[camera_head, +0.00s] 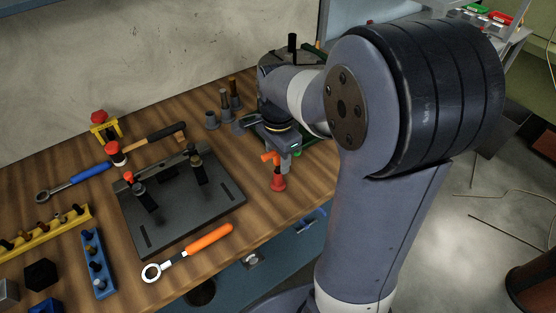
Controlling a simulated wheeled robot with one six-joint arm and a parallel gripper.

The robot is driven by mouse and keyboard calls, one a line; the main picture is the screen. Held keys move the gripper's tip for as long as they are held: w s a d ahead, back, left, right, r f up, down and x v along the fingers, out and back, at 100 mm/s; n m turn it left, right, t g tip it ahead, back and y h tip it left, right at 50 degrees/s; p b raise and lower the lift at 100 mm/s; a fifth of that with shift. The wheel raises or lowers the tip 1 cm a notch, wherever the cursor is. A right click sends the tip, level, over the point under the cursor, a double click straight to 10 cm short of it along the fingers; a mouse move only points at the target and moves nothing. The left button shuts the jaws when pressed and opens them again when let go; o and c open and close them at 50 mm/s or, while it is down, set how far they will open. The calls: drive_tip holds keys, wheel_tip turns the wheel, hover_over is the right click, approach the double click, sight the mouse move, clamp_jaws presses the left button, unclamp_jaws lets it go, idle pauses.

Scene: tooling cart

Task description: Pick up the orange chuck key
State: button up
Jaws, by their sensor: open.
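A small orange piece (268,157), which looks like part of the orange chuck key, shows at the right part of the wooden bench, close below my gripper. My gripper (285,158) points down there and is open. The orange piece is beside or just in front of the fingers; I cannot tell whether they touch. A red upright piece with a wider foot (278,182) stands directly below it, near the bench's front edge; I cannot tell whether the two are joined. The fingers are small and partly hidden.
An orange-handled ring wrench (207,239) lies at the bench's front edge. A dark fixture plate (190,221) with clamps lies left of my gripper. Grey tapered holders (225,103) stand behind. A blue-handled ratchet (90,172) and a hammer (165,132) lie farther left.

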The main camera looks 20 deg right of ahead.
drive_tip(key=shift+c, duration=0.3)
clamp_jaws()
drive_tip(key=shift+r, duration=0.15)
wheel_tip(320, 180, up, 10)
drive_tip(key=shift+f, duration=0.1)
idle(0.5)
drive_tip(key=c, duration=0.6)
unclamp_jaws()
clamp_jaws()
